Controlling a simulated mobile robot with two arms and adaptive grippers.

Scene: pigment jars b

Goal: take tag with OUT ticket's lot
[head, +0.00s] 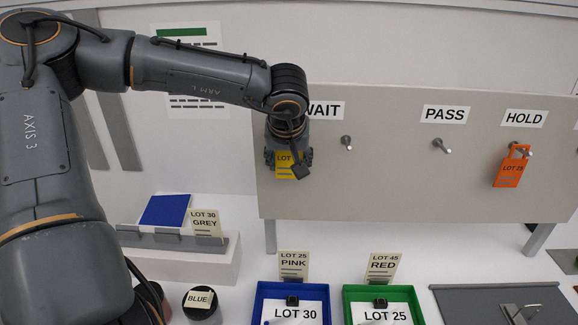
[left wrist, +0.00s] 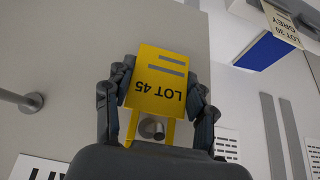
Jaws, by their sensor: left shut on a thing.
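A yellow tag (head: 288,170) is at the left end of the grey board, and the left wrist view shows it (left wrist: 157,82) reading LOT 45. My left gripper (head: 288,158) is shut on it, with fingers (left wrist: 157,95) on both sides. A round peg end (left wrist: 151,128) shows in the opening between the tag's two strips; I cannot tell whether the tag still bears on it. An orange tag (head: 511,170), its number small but like LOT 25, hangs on the HOLD peg. No ticket reading OUT is legible. My right gripper is not in view.
The board (head: 390,185) has bare pegs under WAIT (head: 346,143) and PASS (head: 440,146). Below stand a blue tray (head: 262,290) with a LOT 30 sheet and a green tray (head: 350,294) with a LOT 25 sheet. A black jar (head: 201,312) labelled BLUE stands left.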

